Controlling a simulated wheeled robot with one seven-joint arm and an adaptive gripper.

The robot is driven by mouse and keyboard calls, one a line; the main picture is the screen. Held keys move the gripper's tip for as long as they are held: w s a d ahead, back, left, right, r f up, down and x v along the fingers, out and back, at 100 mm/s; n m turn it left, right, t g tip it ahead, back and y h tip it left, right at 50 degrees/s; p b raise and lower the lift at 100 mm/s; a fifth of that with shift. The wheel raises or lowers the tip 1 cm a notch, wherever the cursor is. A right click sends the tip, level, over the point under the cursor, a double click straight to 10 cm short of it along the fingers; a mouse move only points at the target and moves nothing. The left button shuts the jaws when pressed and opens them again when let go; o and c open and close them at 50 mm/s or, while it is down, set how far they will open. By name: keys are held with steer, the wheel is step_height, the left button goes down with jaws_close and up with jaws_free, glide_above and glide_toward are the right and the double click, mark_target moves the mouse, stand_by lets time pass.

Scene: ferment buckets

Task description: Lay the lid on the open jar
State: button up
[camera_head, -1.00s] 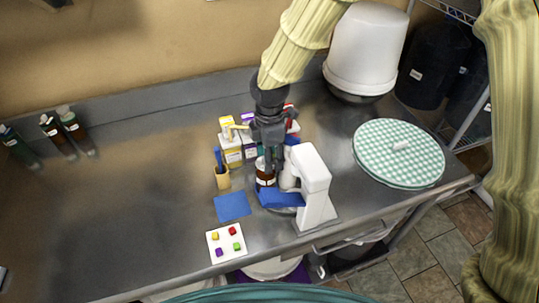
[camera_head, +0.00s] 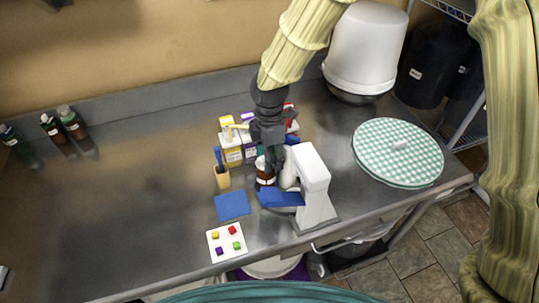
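A small brown jar (camera_head: 263,174) with a pale label stands on the counter, left of the white stand-like device. My gripper (camera_head: 271,172) points down at the jar's right side, close to its top. Its fingers overlap the jar in this view, so I cannot tell whether they touch it or are open or shut. The jar's mouth is partly hidden. I cannot make out a separate small lid. A round green-and-white checkered disc (camera_head: 385,160) with a white piece on top lies at the right.
The white device (camera_head: 313,185) stands close right of the jar. Boxes (camera_head: 232,150) stand behind, a tan cup (camera_head: 222,177) to the left. A blue square (camera_head: 232,206) and white card (camera_head: 226,242) lie in front. A white bucket (camera_head: 366,50) is at back right.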

steer(key=shift+f, duration=0.35)
stand_by(0.6)
steer(key=shift+f+p, duration=0.15)
steer(key=shift+p, duration=0.7)
stand_by(1.8)
steer(key=o, duration=1)
steer(key=shift+c, duration=0.2)
steer(key=shift+o, duration=0.4)
steer(key=o, duration=0.4)
steer(key=shift+r, duration=0.2)
steer(key=shift+r+p, duration=3.3)
steer(key=shift+r, duration=0.55)
